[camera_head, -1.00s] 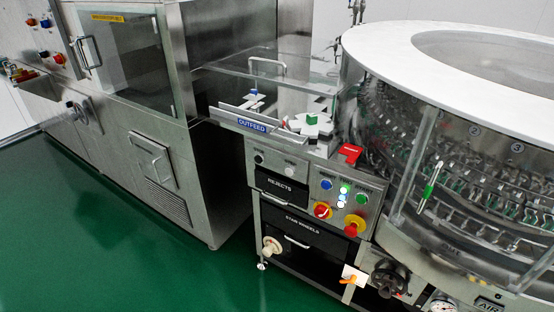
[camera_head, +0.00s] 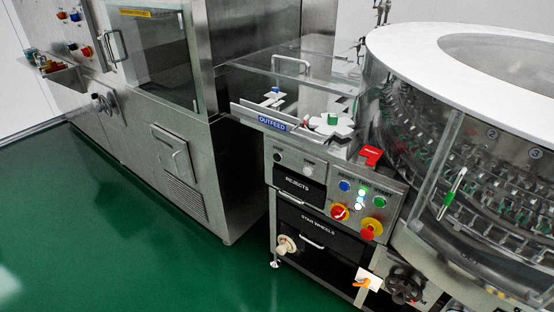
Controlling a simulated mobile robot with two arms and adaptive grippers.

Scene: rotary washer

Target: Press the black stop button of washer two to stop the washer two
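The rotary washer (camera_head: 470,200) with a white ring top stands at the right. A small black button (camera_head: 278,157) sits on the panel above the REJECTS drawer (camera_head: 298,187), beside a pale button (camera_head: 308,170). To their right, a control panel (camera_head: 322,195) carries a blue button (camera_head: 345,186), lit white and green lights, a green button (camera_head: 380,202), a red-and-yellow rotary switch (camera_head: 340,212) and a red-and-yellow emergency stop (camera_head: 371,229). The small labels are unreadable, so I cannot tell which button belongs to washer two. Neither of my grippers is in view.
A steel cabinet (camera_head: 160,130) with a window stands at the left, with more coloured buttons at its far end. The OUTFEED tray (camera_head: 272,123) and a clear cover are above the panel. The STAR WHEELS drawer (camera_head: 318,225) is below. The green floor (camera_head: 120,240) at the front left is clear.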

